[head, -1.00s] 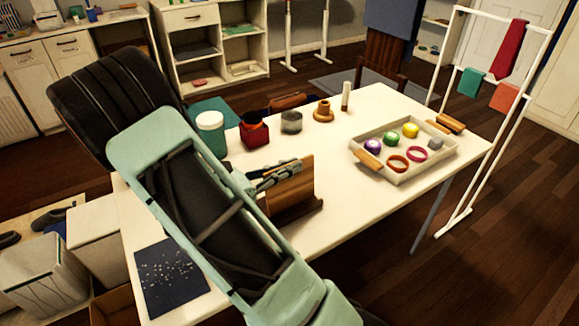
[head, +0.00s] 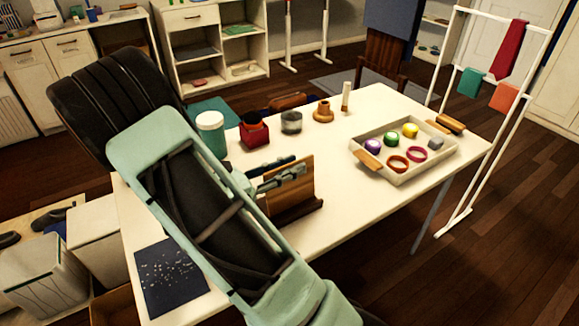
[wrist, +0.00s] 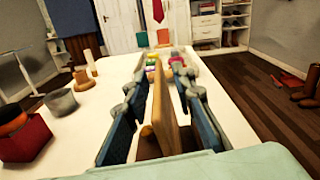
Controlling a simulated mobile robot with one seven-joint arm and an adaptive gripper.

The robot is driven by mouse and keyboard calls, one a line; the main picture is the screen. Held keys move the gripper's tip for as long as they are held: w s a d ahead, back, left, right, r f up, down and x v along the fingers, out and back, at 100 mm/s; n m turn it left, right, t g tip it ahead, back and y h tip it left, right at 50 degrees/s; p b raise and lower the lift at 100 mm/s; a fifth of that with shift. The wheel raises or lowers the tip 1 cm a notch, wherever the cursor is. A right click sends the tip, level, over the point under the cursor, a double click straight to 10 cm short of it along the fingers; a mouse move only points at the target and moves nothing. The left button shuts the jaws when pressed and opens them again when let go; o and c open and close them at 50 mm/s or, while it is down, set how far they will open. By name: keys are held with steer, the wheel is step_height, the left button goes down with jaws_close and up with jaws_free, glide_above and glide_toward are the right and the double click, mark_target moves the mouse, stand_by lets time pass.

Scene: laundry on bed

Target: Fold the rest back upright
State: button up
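The rest is a brown wooden stand (head: 300,192) on the white table, with a back panel standing up from a darker base. The panel looks near upright with a slight lean. My gripper (head: 285,176) is at the panel's upper part in the head view, and my arm hides its left end. In the wrist view the panel (wrist: 166,118) stands edge-on between the two blue-padded fingers of my gripper (wrist: 160,72). The fingers are apart. A gap shows on the left of the panel, and the right finger is close to it; contact cannot be told.
A tray (head: 440,163) with balls and rings lies to the right. The front right of the table (head: 345,220) is clear.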

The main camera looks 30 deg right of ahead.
steer(key=a, duration=1.2)
steer(key=shift+s, duration=0.3)
